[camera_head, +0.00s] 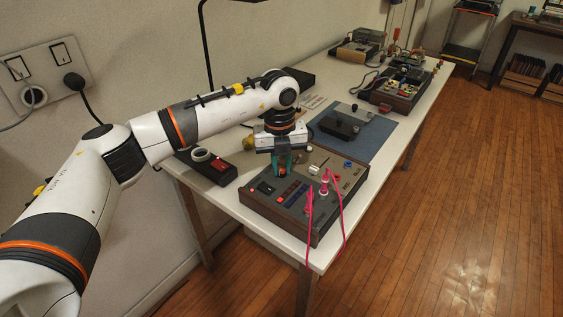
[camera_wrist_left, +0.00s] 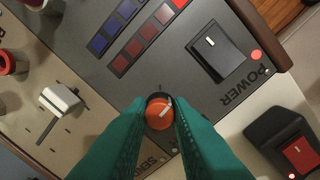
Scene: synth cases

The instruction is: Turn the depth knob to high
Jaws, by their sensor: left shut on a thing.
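The device (camera_head: 262,208) is a grey panel in a brown wooden case on the white table. An orange-red knob (camera_wrist_left: 158,113) with a white pointer line sits on its panel in the left wrist view. The pointer slants toward the upper right there. My left gripper (camera_head: 282,170), with green fingers, reaches down to the panel and is shut on this knob, one finger on each side. The fingers partly cover the lettering by the knob, so I cannot read whether it says depth or where high lies. My right gripper is not in view.
A power rocker switch (camera_wrist_left: 214,48), blue and red buttons (camera_wrist_left: 122,38) and a white slider (camera_wrist_left: 59,98) surround the knob. Pink cables (camera_head: 343,215) hang over the case front. A black box with a red switch (camera_head: 218,164) stands left. A blue mat (camera_head: 374,145) lies behind.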

